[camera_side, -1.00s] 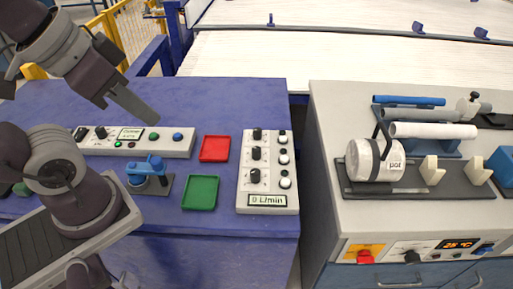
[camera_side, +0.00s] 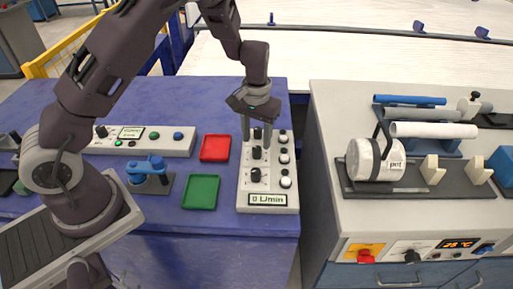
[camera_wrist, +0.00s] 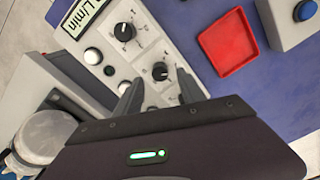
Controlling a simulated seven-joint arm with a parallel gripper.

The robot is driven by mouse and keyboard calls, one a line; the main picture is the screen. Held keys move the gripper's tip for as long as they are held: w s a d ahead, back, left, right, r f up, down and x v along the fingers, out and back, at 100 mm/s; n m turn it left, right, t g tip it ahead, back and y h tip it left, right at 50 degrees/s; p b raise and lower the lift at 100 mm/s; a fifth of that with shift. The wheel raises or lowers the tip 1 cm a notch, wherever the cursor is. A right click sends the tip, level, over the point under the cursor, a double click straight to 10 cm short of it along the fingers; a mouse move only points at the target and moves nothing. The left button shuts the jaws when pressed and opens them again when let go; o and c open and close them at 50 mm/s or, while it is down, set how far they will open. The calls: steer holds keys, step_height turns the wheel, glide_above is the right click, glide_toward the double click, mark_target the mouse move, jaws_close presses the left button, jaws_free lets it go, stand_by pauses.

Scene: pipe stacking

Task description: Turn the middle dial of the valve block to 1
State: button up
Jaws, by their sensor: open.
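The valve block (camera_side: 282,198) is a pale panel on the blue bench with three black dials in a column and a display reading 0 L/min. Its middle dial (camera_side: 256,153) shows just below my fingertips in the side view and just beyond them in the wrist view (camera_wrist: 159,70). The dial's setting is too small to read. My gripper (camera_side: 257,142) points down over the upper half of the block, open and empty. Its two fingers also show in the wrist view (camera_wrist: 158,78). The top dial (camera_side: 257,134) is seen between the fingers; the wrist view hides it. The bottom dial (camera_side: 255,175) is clear.
Round buttons (camera_side: 284,159) run along the block's right side, close to the dials. A red tray (camera_side: 215,148) and a green tray (camera_side: 201,192) lie to its left.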

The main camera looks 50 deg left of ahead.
mark_target(258, 148)
step_height(258, 148, down, 4)
steer(key=shift+f, duration=0.25)
jaws_close()
steer(key=shift+n, duration=0.3)
steer(key=n, duration=0.5)
steer(key=shift+n, duration=0.3)
steer(key=n, duration=0.5)
steer(key=shift+w, duration=0.1)
steer(key=shift+n, duration=0.5)
jaws_free()
steer(key=shift+d, duration=0.1)
